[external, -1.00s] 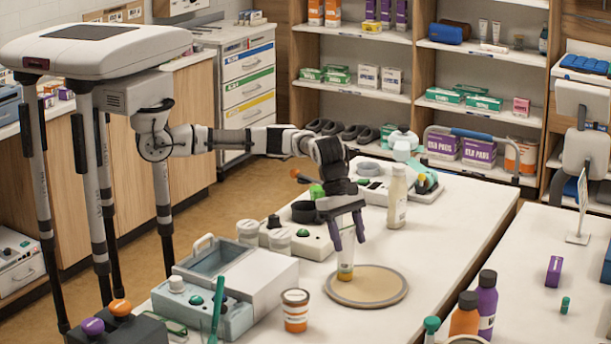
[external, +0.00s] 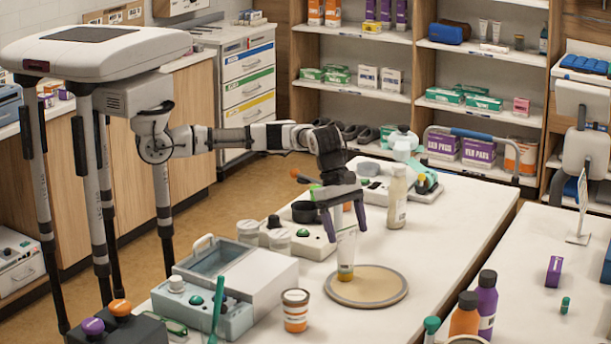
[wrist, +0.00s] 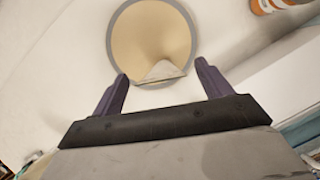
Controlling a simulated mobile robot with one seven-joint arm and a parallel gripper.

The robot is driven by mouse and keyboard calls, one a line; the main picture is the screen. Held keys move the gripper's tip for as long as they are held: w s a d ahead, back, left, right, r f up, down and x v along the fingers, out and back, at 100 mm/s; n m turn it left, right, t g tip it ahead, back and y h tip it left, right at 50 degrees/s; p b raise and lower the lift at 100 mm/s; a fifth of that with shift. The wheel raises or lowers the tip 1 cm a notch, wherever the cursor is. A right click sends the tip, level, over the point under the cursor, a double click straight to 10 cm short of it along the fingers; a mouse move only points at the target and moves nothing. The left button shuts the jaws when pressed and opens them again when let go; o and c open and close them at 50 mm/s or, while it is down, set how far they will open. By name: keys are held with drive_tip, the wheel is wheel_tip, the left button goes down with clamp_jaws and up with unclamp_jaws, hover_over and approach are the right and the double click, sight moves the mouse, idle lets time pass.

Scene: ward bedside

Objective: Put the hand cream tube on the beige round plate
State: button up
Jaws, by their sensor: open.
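The hand cream tube (external: 346,250) is white with a yellow-orange cap. It stands upright, cap down, at the back-left part of the beige round plate (external: 375,288), which has a grey rim. In the wrist view the tube's flat top end (wrist: 160,72) overlaps the plate (wrist: 150,30) near its lower rim. My gripper (external: 345,232) is above the tube, its purple fingers spread wide on either side of the tube's upper end. In the wrist view the gripper (wrist: 163,82) shows clear gaps between both fingers and the tube.
An orange-and-white cup (external: 296,310) stands left of the plate. A grey box (external: 240,275) is at the left. The table right of the plate is clear.

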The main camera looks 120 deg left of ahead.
drive_tip(key=b+v, duration=0.2)
drive_tip(key=v, duration=0.7)
drive_tip(key=shift+s+r, duration=0.15)
drive_tip(key=shift+r, duration=0.15)
